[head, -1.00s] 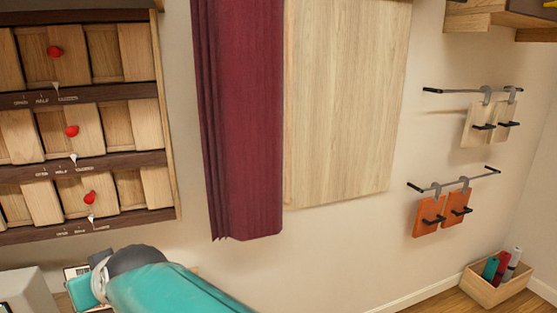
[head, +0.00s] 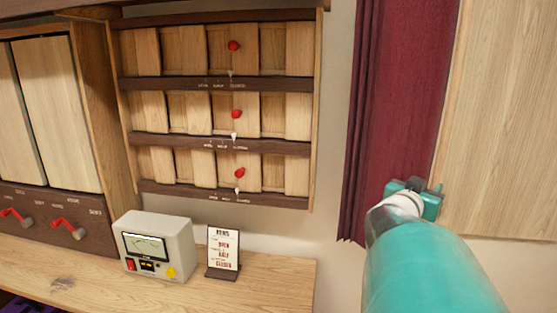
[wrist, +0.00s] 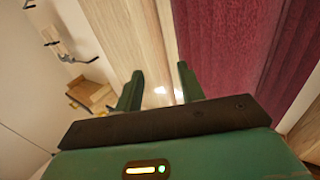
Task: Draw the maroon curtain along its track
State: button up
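The maroon curtain (head: 400,110) hangs in folds at the right in the head view, beside a pale wooden panel (head: 505,120). In the wrist view the curtain (wrist: 225,45) fills the upper right and the panel (wrist: 125,35) lies to its left. My gripper (wrist: 160,88) is open, its two green fingers apart with nothing between them. Its fingers point toward the border between curtain and panel. In the head view my gripper (head: 418,190) overlaps the lower part of the curtain; I cannot tell whether it touches. The curtain's track is out of view.
A wooden cabinet with sliding panels and red knobs (head: 236,114) hangs left of the curtain. Below are a desk (head: 200,293), a meter box (head: 155,246) and a small sign (head: 223,250). A cabinet with red levers (head: 68,228) stands far left.

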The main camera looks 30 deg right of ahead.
aim_at(436, 175)
jog(key=d, duration=0.3)
jog(key=w+d, duration=0.1)
jog(key=d, duration=0.2)
jog(key=w+d, duration=0.1)
jog(key=d, duration=0.3)
jog(key=shift+d, duration=0.1)
grip_shut()
